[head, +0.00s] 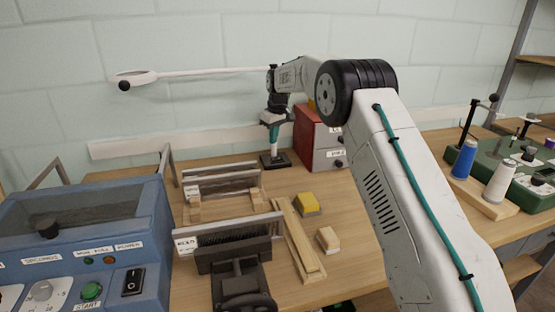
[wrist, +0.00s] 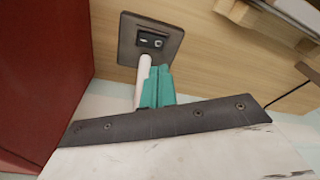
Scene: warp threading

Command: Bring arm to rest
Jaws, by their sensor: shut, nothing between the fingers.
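My gripper (head: 274,143) hangs down at the back of the bench, at the end of my white arm, which rises from the lower right and bends at a black elbow. Its teal fingers are shut and empty, and they also show in the wrist view (wrist: 157,74). They point toward a dark square base (head: 274,160) on the bench, which the wrist view shows too (wrist: 150,40). A white post (wrist: 143,82) stands on that base, close beside the fingers. I cannot tell whether they touch.
A red and grey drawer box (head: 316,138) stands close right of my gripper. A magnifier lamp head (head: 136,78) reaches left on a long arm. Wooden frames (head: 222,190), a yellow block (head: 307,204) and a blue control box (head: 80,235) occupy the front left. Spools (head: 464,158) stand right.

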